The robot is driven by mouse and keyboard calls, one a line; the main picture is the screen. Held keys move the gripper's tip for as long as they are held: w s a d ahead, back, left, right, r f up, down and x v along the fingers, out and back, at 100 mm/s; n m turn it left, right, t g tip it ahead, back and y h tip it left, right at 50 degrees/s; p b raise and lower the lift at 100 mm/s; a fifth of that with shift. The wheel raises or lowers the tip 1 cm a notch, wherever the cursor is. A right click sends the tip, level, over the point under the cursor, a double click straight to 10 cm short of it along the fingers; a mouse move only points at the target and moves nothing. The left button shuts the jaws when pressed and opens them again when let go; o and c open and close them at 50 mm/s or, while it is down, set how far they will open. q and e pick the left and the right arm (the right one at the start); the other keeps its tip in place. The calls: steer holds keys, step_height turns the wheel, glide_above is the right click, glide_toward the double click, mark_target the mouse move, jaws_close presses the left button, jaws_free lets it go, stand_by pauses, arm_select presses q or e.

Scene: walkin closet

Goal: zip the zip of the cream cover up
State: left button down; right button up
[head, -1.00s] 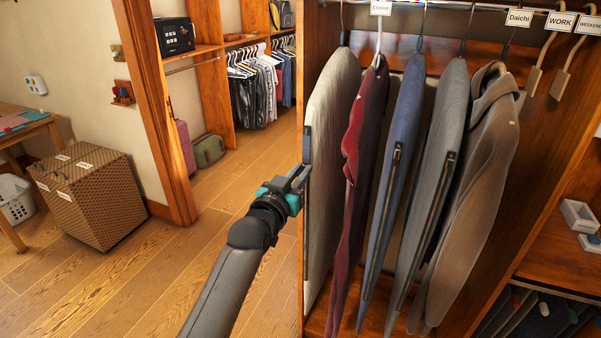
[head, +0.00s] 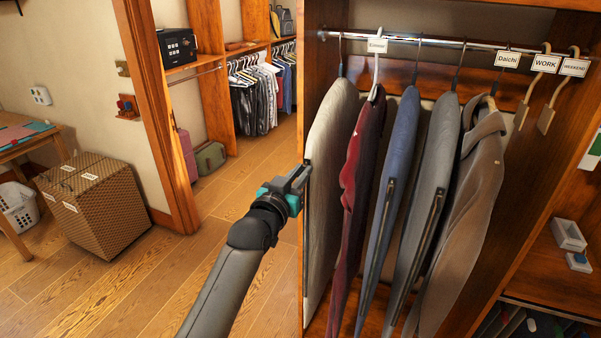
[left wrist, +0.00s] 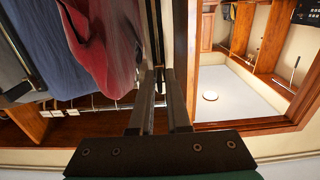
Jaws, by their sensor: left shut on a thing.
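The cream cover (head: 331,140) hangs from the rod at the left end of the closet, its narrow edge toward me. A dark zip line (head: 307,210) runs down that edge. My left gripper (head: 304,172) is at this edge, close to the zip's upper end, well below the cover's shoulder. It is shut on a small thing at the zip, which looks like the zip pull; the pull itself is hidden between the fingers. In the left wrist view the fingers (left wrist: 160,72) are close together at a thin edge-on strip. My right gripper is not in view.
A dark red garment (head: 359,170), a blue cover (head: 394,170), a grey cover (head: 432,160) and a brown-grey coat (head: 468,190) hang to the right. A wooden upright (head: 170,120) and a woven box (head: 105,205) stand left. The floor between is clear.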

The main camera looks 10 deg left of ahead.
arm_select(q)
steer(key=shift+r, duration=0.35)
steer(key=c, duration=1.2)
jaws_free()
steer(key=shift+o, duration=0.9)
steer(key=shift+f, duration=0.15)
steer(key=v, duration=1.5)
